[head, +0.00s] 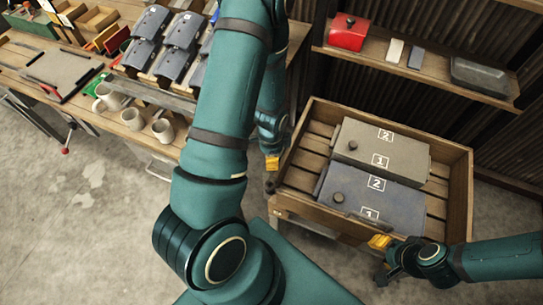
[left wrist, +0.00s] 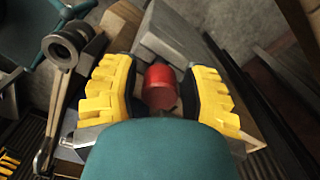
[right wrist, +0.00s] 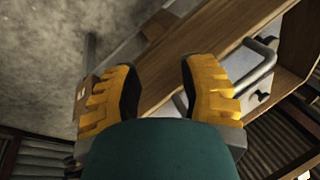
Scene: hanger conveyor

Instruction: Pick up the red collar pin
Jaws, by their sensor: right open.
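In the left wrist view a red cylinder (left wrist: 161,88), which looks like the red collar pin, shows between the fingers of my left gripper (left wrist: 158,92). The fingers are apart, with a narrow gap on the right side of the cylinder. In the head view my left gripper (head: 272,163) is pointing down beside the wooden crate's left edge, and the pin cannot be made out there. My right gripper (head: 380,243) is open and empty at the crate's front edge; it also shows in the right wrist view (right wrist: 160,92).
The wooden crate (head: 458,195) holds a grey-brown case (head: 400,147) and a blue-grey case (head: 345,203), both marked with numbers. A red box (head: 347,35) stands on the shelf above. Mugs (head: 131,119) stand on the left bench. In the right wrist view a metal handle (right wrist: 262,68) is close.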

